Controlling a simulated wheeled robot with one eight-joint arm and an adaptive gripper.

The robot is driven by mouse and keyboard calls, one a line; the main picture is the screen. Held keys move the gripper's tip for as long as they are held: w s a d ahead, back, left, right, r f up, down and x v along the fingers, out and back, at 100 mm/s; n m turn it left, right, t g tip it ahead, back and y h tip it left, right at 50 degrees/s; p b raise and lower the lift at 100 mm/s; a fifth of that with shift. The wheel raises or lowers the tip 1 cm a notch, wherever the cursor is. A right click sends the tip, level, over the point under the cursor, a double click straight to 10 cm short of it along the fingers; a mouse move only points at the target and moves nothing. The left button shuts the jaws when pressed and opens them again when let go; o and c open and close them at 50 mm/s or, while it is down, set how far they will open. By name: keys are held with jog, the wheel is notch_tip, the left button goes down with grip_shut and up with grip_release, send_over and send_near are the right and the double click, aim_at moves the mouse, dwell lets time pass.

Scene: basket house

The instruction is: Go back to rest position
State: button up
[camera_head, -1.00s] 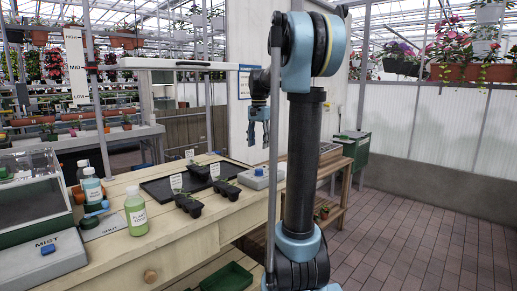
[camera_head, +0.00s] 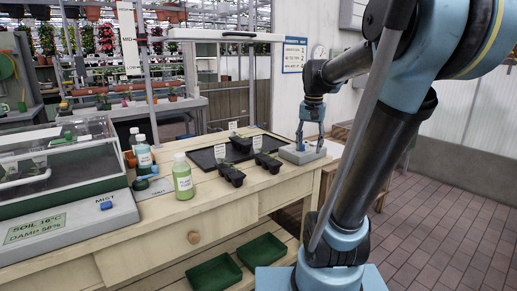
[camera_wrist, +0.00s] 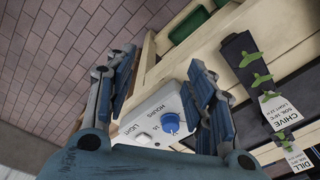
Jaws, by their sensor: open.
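My gripper (camera_head: 311,124) hangs pointing down at the right end of the wooden bench, above the grey box with a blue knob (camera_head: 302,153). In the wrist view my gripper (camera_wrist: 165,90) has its two blue fingers spread wide with nothing held between them. The grey box (camera_wrist: 157,118) shows beyond and between the fingers, with its blue knob and the words LIGHT and HOURS. Whether the fingertips touch the box cannot be told.
The bench (camera_head: 225,218) bears a dark tray (camera_head: 212,157), black seedling pots (camera_head: 231,175), a green bottle (camera_head: 183,177) and a glass-lidded propagator (camera_head: 60,180). Green trays (camera_head: 262,257) lie on the lower shelf. Brick floor (camera_head: 440,230) is clear at right.

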jog(key=s+f+n+t, duration=0.1)
jog(key=s+f+n, duration=0.3)
jog(key=s+f, duration=1.3)
jog(key=shift+s+f+n, duration=0.3)
jog(key=shift+s+f, duration=0.05)
jog(key=shift+s, duration=0.25)
jog(key=shift+w+f, duration=0.2)
jog(key=shift+w, duration=0.3)
